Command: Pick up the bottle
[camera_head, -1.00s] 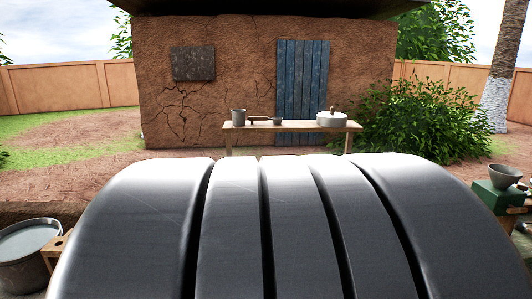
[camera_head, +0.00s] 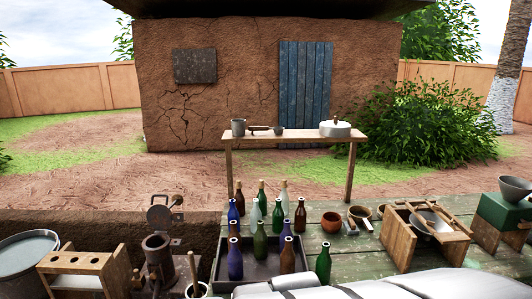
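Several bottles, blue, green, brown and clear, stand upright close together in a dark tray (camera_head: 218,272) on the green plank table. A green bottle (camera_head: 323,264) stands at the tray's right edge; I cannot tell whether it is inside or just outside. A brown bottle (camera_head: 300,216) is at the back right of the group, a blue bottle (camera_head: 235,259) at the front left, and a brown bottle (camera_head: 287,256) at the front. The front bottles partly hide those behind. White parts of my arm cross the bottom right; my gripper does not show.
Left of the tray are a metal device with a raised lid (camera_head: 157,247), a wooden rack (camera_head: 78,262) and a wide basin (camera_head: 22,256). Right of the bottles are a clay cup (camera_head: 331,223), a small bowl (camera_head: 359,213) and a wooden stand (camera_head: 396,240). A bench (camera_head: 292,138) stands behind.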

